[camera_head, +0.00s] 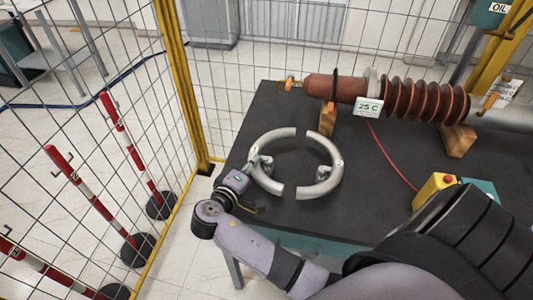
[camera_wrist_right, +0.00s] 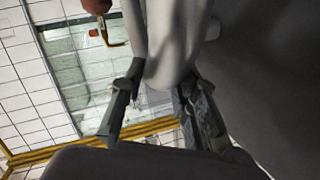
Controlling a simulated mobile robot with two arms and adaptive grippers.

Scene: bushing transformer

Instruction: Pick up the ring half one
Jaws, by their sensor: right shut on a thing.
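Two pale grey ring halves form a broken circle with gaps between their ends in the head view. The left half, the ring half one (camera_head: 275,136), is at my right gripper (camera_head: 257,165). The other ring half (camera_head: 337,170) lies to its right on the dark table. My right gripper is shut on the left half near its lug, at the table's left edge. In the right wrist view the fingers (camera_wrist_right: 155,105) are on either side of the grey ring half (camera_wrist_right: 170,50). My left gripper is not in view.
The dark table (camera_head: 385,205) carries a ribbed brown bushing (camera_head: 425,98) on wooden blocks at the back. A yellow box with a red button (camera_head: 447,180) stands at right. A red cable crosses the table. A mesh fence with a yellow post (camera_head: 182,85) stands close left.

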